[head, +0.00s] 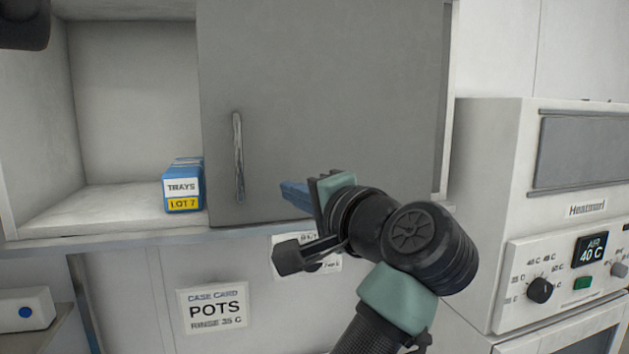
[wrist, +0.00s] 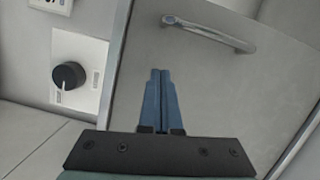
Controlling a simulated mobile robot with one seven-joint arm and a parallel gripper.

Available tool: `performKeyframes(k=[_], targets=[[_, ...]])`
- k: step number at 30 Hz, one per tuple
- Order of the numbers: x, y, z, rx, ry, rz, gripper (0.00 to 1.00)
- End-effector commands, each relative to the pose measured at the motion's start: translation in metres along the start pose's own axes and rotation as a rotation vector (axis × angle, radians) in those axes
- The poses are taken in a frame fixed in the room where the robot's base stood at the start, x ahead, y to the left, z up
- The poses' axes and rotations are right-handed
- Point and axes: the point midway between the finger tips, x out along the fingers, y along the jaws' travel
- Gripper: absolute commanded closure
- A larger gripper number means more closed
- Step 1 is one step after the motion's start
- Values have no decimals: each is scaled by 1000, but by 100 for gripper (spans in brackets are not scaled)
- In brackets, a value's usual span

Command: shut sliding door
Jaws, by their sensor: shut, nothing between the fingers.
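The grey sliding door (head: 325,90) covers the right part of a wall cabinet, and the cabinet's left part stands open. The door's upright metal handle (head: 238,157) is near its left edge. In the wrist view the door (wrist: 135,65) fills the middle, with the handle (wrist: 210,33) at the top, beyond the fingertips. My gripper (head: 284,189) is in front of the door's lower part, to the right of the handle and apart from it. Its blue fingers are together and empty in the wrist view (wrist: 160,72). I cannot tell whether the fingertips touch the door.
A blue box (head: 183,185) labelled TRAYS stands inside the open compartment beside the door's left edge. A warming cabinet (head: 520,215) with knobs stands at the right, close to my arm. A sign (head: 212,308) reading POTS is below the shelf.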

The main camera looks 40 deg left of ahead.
Motion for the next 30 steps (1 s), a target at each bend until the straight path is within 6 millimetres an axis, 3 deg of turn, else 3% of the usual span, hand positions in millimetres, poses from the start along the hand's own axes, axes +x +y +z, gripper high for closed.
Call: performKeyframes(k=[4, 12, 30], targets=[[29, -4, 4, 1, -4, 2, 100], [34, -1, 34, -1, 1, 1, 100], [36, 0, 44, -3, 1, 0, 100]])
